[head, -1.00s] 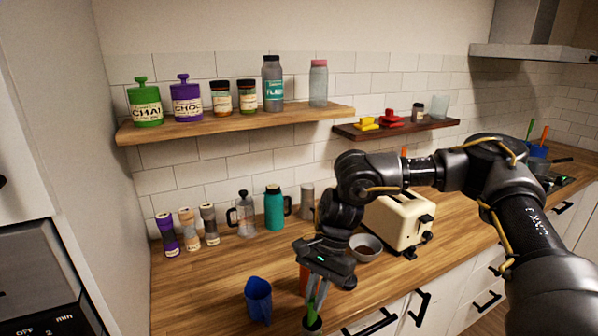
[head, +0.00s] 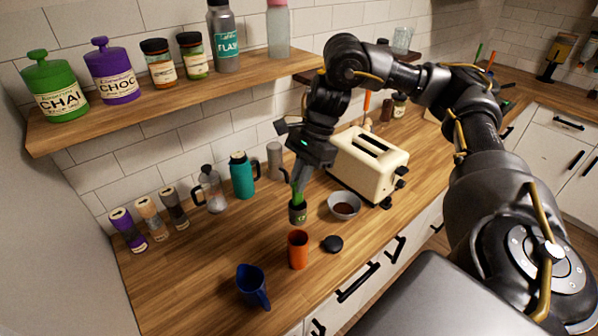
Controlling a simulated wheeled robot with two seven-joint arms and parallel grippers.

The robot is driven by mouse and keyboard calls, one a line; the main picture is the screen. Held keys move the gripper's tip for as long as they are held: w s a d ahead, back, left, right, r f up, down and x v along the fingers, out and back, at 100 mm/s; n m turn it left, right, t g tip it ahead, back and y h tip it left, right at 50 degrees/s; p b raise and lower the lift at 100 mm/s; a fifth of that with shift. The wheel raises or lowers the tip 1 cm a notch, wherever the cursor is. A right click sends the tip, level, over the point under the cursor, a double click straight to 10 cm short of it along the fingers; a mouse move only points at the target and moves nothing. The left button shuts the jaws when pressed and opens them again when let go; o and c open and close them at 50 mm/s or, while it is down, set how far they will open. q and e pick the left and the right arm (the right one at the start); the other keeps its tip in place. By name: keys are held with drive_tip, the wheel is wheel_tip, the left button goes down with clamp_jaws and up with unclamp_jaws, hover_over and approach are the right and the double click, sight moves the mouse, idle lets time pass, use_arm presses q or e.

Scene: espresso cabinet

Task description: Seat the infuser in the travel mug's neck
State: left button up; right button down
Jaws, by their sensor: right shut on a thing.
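My right gripper (head: 297,187) is shut on a small dark cup-shaped piece with a green mark, which looks like the infuser (head: 298,213). It hangs roughly upright below the fingers. An orange cylinder, seemingly the travel mug (head: 298,252), stands upright on the wooden counter with its top open. In the picture the infuser is directly above the mug's rim, with a small gap. I cannot tell whether it is over the neck or behind it. A black round lid (head: 332,244) lies right of the mug. My left gripper is out of view.
A bowl with brown contents (head: 344,205) and a cream toaster (head: 368,160) stand close on the right. A blue cup (head: 252,287) is front left. A shelf (head: 180,95) overhangs the back.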

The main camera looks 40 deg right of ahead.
sight(300, 202)
wheel_tip(300, 202, down, 5)
drive_tip(key=b, duration=0.2)
drive_tip(key=shift+w+d+b, duration=0.1)
drive_tip(key=shift+b, duration=0.3)
use_arm(q)
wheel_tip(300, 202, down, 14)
drive_tip(key=b, duration=1.1)
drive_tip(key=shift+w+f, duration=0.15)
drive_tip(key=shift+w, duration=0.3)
use_arm(e)
wheel_tip(300, 202, down, 11)
drive_tip(key=shift+f, duration=0.1)
drive_tip(key=c, duration=1.4)
unclamp_jaws()
